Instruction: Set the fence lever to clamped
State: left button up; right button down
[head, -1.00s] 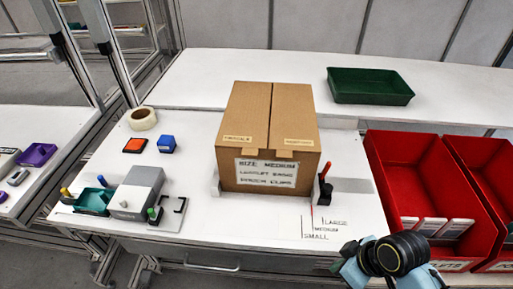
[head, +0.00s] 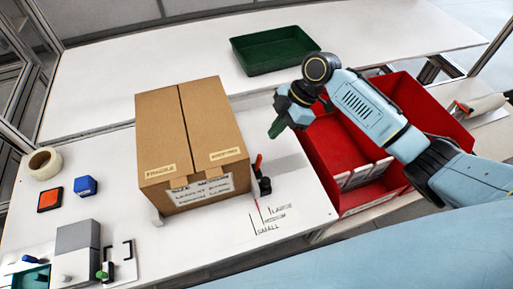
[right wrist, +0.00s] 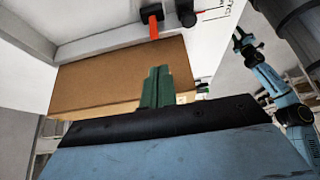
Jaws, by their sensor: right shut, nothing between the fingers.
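The fence lever (head: 258,163) has a red handle on a black base, just right of the cardboard box (head: 160,125). Its handle points up and slightly tilted in the head view; I cannot tell its setting. It also shows near the top of the right wrist view (right wrist: 153,27), past the box (right wrist: 110,75). My right gripper (head: 275,129), with green fingers, is shut and empty, above and apart from the lever. Its fingers (right wrist: 157,87) show in front of the box. In the right wrist view, my left gripper (right wrist: 241,36) is small at the right; its jaws are unclear.
A scale marked large, medium and small (head: 270,218) is printed in front of the lever. Red bins (head: 352,202) stand to the right. A green tray (head: 272,66) lies behind. A tape roll (head: 45,163) and a grey device (head: 78,245) are at the left.

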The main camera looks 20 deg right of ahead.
aim_at(260, 157)
jog(key=x, duration=1)
dwell(0.3)
jog(key=shift+d+f, duration=0.1)
jog(key=shift+d, duration=0.05)
jog(key=shift+d+y+b, duration=0.15)
jog(key=shift+y+b, duration=0.15)
jog(key=shift+y, duration=0.1)
